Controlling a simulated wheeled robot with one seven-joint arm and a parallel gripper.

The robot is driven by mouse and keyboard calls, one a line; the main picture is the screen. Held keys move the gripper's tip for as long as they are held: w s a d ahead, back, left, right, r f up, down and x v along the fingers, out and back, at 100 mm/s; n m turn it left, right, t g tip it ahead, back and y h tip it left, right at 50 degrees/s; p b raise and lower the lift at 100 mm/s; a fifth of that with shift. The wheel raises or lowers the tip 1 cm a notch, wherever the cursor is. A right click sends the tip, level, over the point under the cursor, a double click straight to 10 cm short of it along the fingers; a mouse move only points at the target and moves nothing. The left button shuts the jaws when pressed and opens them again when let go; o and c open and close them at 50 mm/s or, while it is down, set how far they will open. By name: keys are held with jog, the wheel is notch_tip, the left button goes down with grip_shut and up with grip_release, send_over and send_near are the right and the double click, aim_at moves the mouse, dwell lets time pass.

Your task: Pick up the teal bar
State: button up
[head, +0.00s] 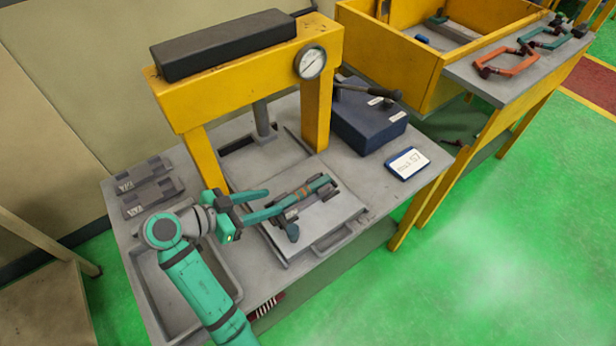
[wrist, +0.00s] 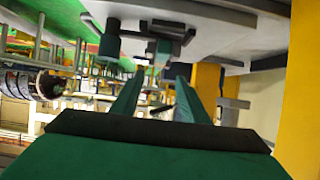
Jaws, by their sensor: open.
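The teal bar (head: 318,183) lies on a grey plate (head: 325,222) on the press bench in the head view. It has a brownish band near its middle and dark grey blocks along it. My gripper (head: 276,199) is at the near left end of the bar, its two teal fingers apart and pointing right towards it. One finger overlaps the bar's end in the picture, so I cannot tell whether they touch. In the wrist view my gripper (wrist: 158,78) is open with nothing clearly between its fingers. Dark blocks and a teal end (wrist: 161,49) show beyond the fingertips.
A yellow press frame (head: 235,75) with a gauge stands behind the plate. A dark blue box (head: 365,125) with a lever and a small sign card (head: 407,163) are right. A yellow bin (head: 400,55) stands at the back. An empty grey tray (head: 150,290) is front left.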

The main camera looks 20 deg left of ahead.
aim_at(302, 192)
jog(key=x, duration=0.5)
jog(key=shift+w+r, duration=0.15)
jog(key=shift+x, duration=3.05)
jog(key=shift+r, duration=0.15)
jog(key=shift+c, duration=0.6)
grip_shut()
